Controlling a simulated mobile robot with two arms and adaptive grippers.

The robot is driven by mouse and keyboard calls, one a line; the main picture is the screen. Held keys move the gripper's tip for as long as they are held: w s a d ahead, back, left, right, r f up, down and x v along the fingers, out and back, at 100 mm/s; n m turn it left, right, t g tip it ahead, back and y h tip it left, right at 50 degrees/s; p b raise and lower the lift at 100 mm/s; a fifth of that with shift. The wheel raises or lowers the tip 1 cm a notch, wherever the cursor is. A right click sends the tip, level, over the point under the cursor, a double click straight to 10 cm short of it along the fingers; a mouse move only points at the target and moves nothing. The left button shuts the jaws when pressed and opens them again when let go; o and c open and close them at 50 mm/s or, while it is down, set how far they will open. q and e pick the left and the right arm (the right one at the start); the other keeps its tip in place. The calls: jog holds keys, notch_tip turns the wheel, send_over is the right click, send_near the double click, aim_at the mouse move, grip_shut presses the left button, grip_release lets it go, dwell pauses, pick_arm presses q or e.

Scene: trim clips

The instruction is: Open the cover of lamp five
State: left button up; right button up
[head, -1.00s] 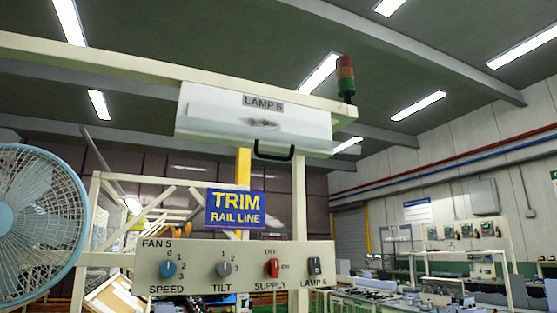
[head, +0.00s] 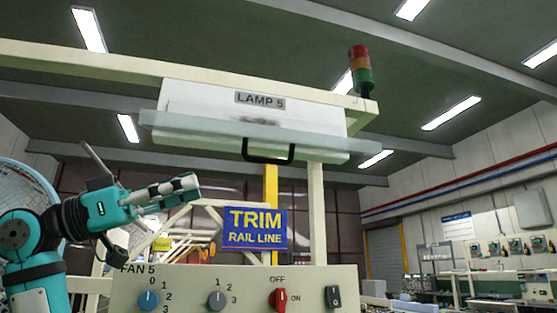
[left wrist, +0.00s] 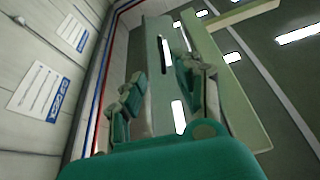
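Lamp five is the white box (head: 210,98) labelled LAMP 5 on the overhead beam in the head view. Its pale, translucent cover (head: 190,123) juts out from the box, with its front edge wider than the box. The black handle (head: 268,158) hangs at the cover's front edge. My left gripper (head: 196,183) is below and left of the handle, apart from it, pointing right. In the left wrist view its fingers (left wrist: 163,85) are spread with nothing between them, and a pale panel with a dark bar lies beyond. My right gripper is not in view.
The control panel (head: 190,275) with knobs and switches stands below. A blue TRIM RAIL LINE sign (head: 255,229) hangs between lamp and panel, right of my left gripper. A fan (head: 22,185) is partly behind my left arm. A signal light (head: 360,70) tops the beam.

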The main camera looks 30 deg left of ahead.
aim_at(273, 161)
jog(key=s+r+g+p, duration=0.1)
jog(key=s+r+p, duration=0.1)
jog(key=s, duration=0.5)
pick_arm(q)
jog(key=p+x, duration=0.3)
jog(key=x, duration=1.1)
jog(key=shift+w+d+r, duration=0.15)
jog(key=shift+w+d, duration=0.05)
jog(key=shift+w, duration=0.05)
jog(key=shift+w+d, duration=0.15)
jog(key=shift+w, duration=0.2)
jog(key=shift+s, duration=0.15)
jog(key=c, duration=0.3)
grip_shut()
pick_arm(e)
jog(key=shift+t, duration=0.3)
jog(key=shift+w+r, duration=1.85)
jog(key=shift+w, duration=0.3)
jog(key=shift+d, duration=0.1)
